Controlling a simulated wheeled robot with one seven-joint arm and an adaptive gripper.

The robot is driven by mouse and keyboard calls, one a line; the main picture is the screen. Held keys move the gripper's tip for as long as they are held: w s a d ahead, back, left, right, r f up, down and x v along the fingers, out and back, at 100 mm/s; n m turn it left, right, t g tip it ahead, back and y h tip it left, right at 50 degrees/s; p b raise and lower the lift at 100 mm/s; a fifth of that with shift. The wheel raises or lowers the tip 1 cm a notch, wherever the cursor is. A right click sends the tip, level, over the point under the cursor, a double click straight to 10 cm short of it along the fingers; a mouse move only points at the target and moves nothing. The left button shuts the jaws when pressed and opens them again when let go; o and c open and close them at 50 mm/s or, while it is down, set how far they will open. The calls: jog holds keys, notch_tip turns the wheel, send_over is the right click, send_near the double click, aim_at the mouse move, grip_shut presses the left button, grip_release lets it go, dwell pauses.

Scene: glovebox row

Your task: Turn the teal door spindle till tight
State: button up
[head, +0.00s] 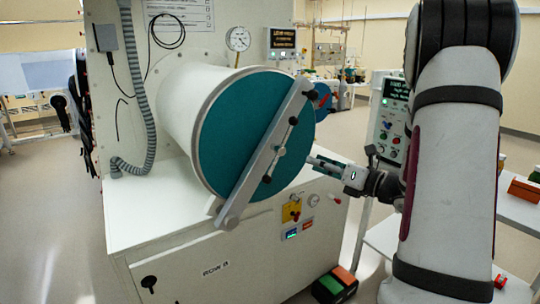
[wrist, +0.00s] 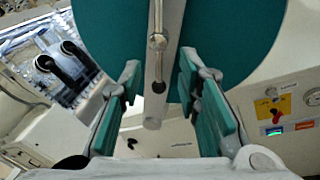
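The teal round door (head: 235,125) closes the end of a white cylinder, with a grey bar (head: 240,200) lying slantwise across it. The spindle (head: 281,151) sits at the middle of the bar, with a thin cross handle with dark ends, roughly along the bar. In the wrist view the door (wrist: 110,30) fills the top, and the spindle's metal handle (wrist: 158,42) points down between my fingers. My gripper (head: 314,161) is right of the spindle, apart from it in the head view. In the wrist view my gripper (wrist: 160,78) is open, fingers either side of the bar.
The white cabinet (head: 195,265) stands below the door, with a yellow-backed red switch (head: 292,211) and a small display on its front. A control box (head: 390,120) stands behind my arm. A red and green pedal box (head: 335,284) is on the floor.

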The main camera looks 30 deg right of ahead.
aim_at(281, 149)
jog(key=x, duration=1.3)
jog(key=shift+w+a+p, duration=0.15)
jog(key=shift+w+p, duration=0.15)
jog(key=shift+r, duration=0.1)
grip_shut()
